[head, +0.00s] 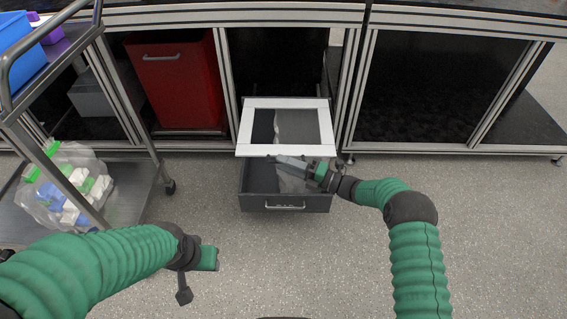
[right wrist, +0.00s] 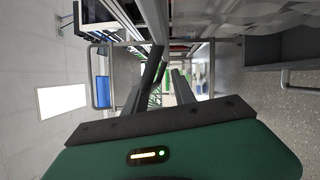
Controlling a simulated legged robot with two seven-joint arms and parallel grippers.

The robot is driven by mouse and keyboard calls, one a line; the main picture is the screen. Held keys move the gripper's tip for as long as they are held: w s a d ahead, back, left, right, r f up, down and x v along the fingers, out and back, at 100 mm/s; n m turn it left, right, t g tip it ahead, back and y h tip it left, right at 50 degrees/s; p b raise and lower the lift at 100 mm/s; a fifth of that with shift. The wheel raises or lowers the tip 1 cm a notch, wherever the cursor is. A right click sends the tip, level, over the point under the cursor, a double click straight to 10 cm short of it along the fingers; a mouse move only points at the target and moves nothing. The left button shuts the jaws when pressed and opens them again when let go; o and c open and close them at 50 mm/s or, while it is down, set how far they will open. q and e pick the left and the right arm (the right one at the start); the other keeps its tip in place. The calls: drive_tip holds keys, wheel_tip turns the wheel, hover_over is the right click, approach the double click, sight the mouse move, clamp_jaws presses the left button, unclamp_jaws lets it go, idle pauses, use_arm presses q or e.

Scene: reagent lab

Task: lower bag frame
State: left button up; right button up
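The white rectangular bag frame (head: 325,127) is over the pulled-out dark grey drawer (head: 285,203). Its front edge stands raised, leaving the front of the drawer open below it. A translucent bag (head: 291,184) shows in the drawer and through the frame opening. My right gripper (head: 274,159) points left, just below the frame's front edge in the head view; whether it touches is unclear. In the right wrist view its two fingers (right wrist: 168,82) are apart with nothing clear between them. My left gripper (head: 207,258) is low over the floor, left of the drawer; its fingers are not clear.
A red bin (head: 175,85) stands in the cabinet left of the drawer. A metal cart (head: 130,190) with a bag of bottles (head: 65,185) stands at the left. The floor (head: 300,260) before the drawer is clear. A metal cabinet post (head: 352,85) rises right of the drawer.

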drive_tip(key=p+v, duration=0.5)
drive_tip(key=v, duration=1.1)
drive_tip(key=shift+f, duration=0.15)
drive_tip(key=shift+s+d, duration=0.1)
drive_tip(key=shift+d, duration=0.05)
